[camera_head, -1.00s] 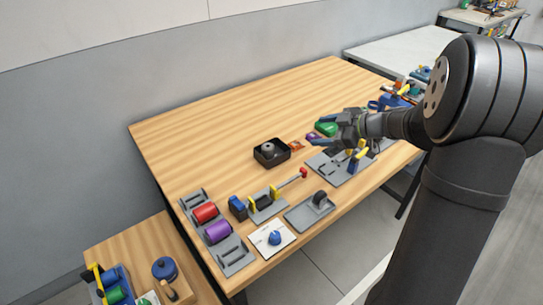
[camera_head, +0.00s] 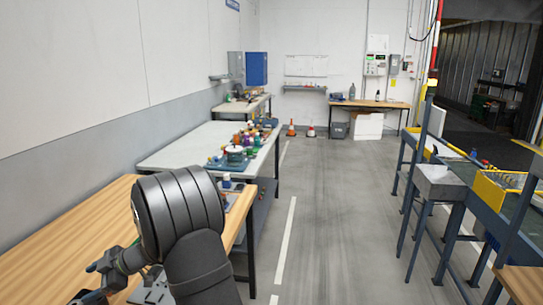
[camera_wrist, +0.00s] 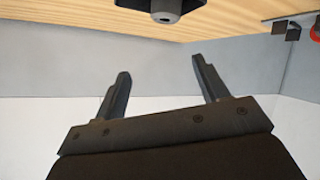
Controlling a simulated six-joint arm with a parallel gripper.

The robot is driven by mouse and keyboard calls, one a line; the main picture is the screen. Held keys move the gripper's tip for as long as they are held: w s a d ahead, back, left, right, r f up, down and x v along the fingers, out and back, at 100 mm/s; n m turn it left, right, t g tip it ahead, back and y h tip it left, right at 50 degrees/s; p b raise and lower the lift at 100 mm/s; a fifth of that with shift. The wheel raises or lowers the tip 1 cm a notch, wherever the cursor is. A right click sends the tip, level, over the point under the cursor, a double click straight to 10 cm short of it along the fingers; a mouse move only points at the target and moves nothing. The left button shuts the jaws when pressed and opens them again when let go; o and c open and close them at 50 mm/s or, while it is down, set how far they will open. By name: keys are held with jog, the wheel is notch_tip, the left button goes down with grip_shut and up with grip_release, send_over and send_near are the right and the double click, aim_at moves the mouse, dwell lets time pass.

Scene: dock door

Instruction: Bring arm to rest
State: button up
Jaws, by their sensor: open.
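My arm reaches in from the bottom of the head view and bends left over the wooden table (camera_head: 105,205). My gripper (camera_head: 88,282) is low at the left, above that table and partly cut off by the bottom edge. In the wrist view my gripper (camera_wrist: 160,65) has its two dark fingers spread wide, with nothing between them. The wrist view seems upside down, with a strip of the wooden tabletop (camera_wrist: 60,22) along the top. A dark object with a round grey part (camera_wrist: 166,12) stands there, partly cut off.
A pale table (camera_head: 185,145) with several small coloured items stands beyond the wooden table. The aisle floor (camera_head: 330,215) is clear. Two orange cones (camera_head: 291,128) stand far back. A grey wall is at the left.

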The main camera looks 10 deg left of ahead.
jog(key=a, duration=0.1)
jog(key=s+a, duration=0.1)
jog(key=a, duration=0.1)
jog(key=shift+s+a+r, duration=0.15)
jog(key=shift+a, duration=0.15)
dwell(0.3)
